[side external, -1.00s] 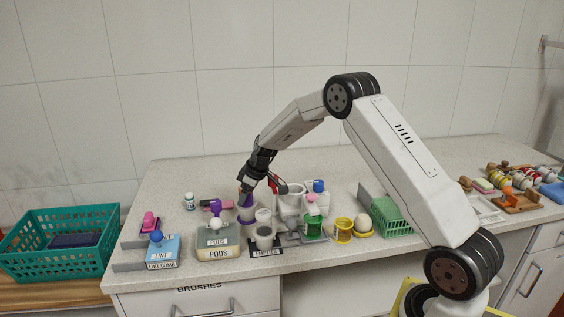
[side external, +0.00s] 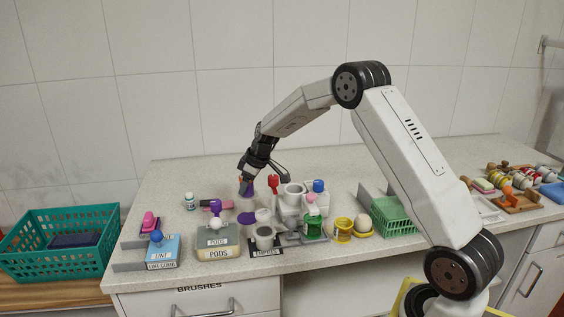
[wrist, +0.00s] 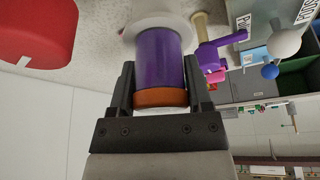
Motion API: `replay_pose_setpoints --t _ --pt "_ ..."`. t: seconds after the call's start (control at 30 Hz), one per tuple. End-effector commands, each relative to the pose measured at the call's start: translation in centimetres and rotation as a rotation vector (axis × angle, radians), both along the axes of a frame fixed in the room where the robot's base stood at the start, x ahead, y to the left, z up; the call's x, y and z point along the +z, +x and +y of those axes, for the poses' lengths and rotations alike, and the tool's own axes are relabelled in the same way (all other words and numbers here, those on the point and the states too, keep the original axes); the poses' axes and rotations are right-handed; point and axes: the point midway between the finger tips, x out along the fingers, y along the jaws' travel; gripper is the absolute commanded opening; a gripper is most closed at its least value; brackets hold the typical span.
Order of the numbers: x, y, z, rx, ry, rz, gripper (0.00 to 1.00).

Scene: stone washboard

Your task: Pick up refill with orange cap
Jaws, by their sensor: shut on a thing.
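The refill with the orange cap (wrist: 160,97) is a purple cylinder. In the wrist view it lies between the fingers of my gripper (wrist: 160,72), with the orange cap nearest the palm and a pale round rim at the far end. In the side view my gripper (side external: 246,182) is shut on it and holds it above the counter, the purple body (side external: 249,190) partly hidden by the fingers.
A white caddy with a blue-capped item (side external: 318,186) and a red piece (side external: 273,182) stand close to the right. A PODS box (side external: 218,240), a purple-headed brush (side external: 215,206) and a small bottle (side external: 190,201) are to the left. The counter behind is clear.

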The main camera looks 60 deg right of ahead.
Motion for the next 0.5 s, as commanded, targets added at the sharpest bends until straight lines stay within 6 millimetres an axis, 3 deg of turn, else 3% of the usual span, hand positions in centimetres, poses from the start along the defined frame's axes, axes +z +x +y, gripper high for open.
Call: replay_pose_setpoints --t 0.4,0.5 --pt "5.4 -4.3 1.0 -0.002 0.0 -0.003 0.07" --pt "5.9 -5.8 1.4 -0.002 0.0 -0.001 0.07"
